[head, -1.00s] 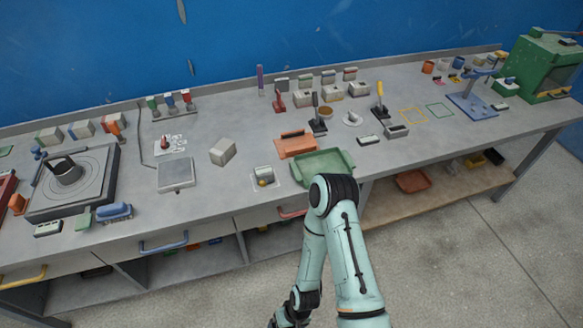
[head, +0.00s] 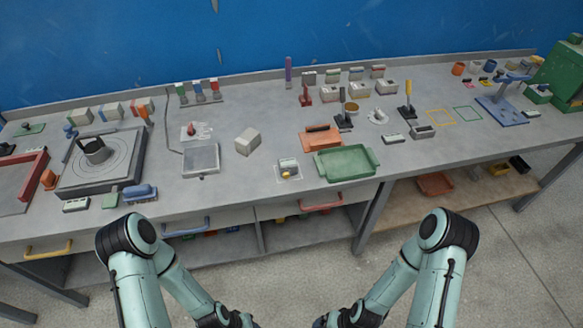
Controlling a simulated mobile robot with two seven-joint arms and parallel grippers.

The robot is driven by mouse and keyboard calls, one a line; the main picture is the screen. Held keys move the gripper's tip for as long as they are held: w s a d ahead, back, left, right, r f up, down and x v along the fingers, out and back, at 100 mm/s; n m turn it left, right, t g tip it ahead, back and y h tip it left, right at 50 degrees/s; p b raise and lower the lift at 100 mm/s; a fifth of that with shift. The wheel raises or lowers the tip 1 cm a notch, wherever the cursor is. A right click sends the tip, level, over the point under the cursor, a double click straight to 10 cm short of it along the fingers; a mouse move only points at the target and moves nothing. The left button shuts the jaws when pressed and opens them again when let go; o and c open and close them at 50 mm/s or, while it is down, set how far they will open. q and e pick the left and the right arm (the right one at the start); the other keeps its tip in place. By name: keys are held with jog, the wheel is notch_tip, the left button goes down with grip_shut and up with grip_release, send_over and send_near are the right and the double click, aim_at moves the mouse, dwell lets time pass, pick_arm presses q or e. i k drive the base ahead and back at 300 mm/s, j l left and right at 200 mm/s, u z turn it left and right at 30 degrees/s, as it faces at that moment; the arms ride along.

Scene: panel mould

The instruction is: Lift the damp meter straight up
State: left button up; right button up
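I cannot tell for sure which thing is the damp meter. Another small grey device with a display (head: 76,204) lies at the front left, by a blue-handled brush (head: 139,193). A similar flat one (head: 393,138) lies right of the green tray. My two arms come in at the bottom, in front of the bench.
The green tray (head: 346,163) and an orange tray (head: 321,138) stand mid-bench. A pale block (head: 247,141), a grey plate (head: 201,159) and a dark turntable unit (head: 102,175) are to the left. Bare bench surface (head: 240,180) lies left of the knobbed device.

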aim_at(289, 164)
jog(key=i+l+u, duration=0.15)
jog(key=l+u, duration=0.15)
jog(key=u, duration=0.15)
jog(key=i+l+u, duration=0.15)
jog(key=l+u, duration=0.5)
jog(key=u, duration=0.2)
